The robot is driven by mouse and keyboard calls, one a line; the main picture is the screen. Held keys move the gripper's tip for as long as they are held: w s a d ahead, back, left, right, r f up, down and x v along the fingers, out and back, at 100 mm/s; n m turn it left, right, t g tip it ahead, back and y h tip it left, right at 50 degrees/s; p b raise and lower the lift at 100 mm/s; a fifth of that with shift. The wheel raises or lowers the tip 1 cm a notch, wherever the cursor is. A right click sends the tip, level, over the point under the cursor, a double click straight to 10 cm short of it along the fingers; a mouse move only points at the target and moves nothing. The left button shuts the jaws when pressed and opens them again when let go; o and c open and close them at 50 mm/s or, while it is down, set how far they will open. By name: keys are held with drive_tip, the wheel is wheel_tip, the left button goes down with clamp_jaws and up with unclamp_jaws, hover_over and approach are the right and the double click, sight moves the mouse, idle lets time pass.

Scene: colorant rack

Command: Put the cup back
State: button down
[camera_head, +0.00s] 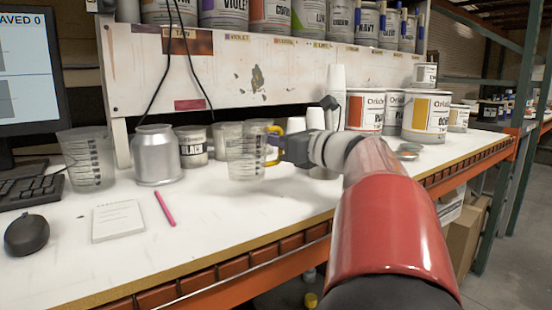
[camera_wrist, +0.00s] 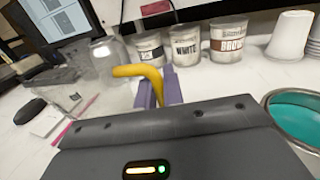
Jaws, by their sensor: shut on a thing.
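A clear measuring cup (camera_head: 243,158) with dark markings and a yellow handle (camera_wrist: 140,72) is upright near the middle of the bench in the head view. My gripper (camera_head: 279,150) comes from the right and is shut on the yellow handle. In the wrist view the gripper's purple fingers (camera_wrist: 160,93) close around the handle, and the clear cup body (camera_wrist: 108,56) shows faintly beyond it. I cannot tell whether the cup's base touches the bench. A second clear measuring cup (camera_head: 86,160) stands at the left by the keyboard.
A metal canister (camera_head: 156,156) and a "BLACK" jar (camera_head: 193,147) stand left of the held cup. White paper cups (camera_head: 336,83) and paint cans (camera_head: 427,116) stand to the right. In the wrist view an open teal can (camera_wrist: 305,125) is close at right. A notepad (camera_head: 118,221) and pink marker (camera_head: 165,208) lie in front.

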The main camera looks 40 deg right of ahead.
drive_tip(key=shift+f, duration=1.8)
drive_tip(key=shift+f+b, duration=0.1)
drive_tip(key=shift+b, duration=0.2)
drive_tip(key=c, duration=1.5)
unclamp_jaws()
drive_tip(key=shift+s, duration=0.1)
drive_tip(key=s, duration=0.4)
drive_tip(key=s+d, duration=0.1)
drive_tip(key=s, duration=0.2)
drive_tip(key=s+d, duration=0.1)
drive_tip(key=s, duration=0.3)
drive_tip(key=shift+s, duration=0.3)
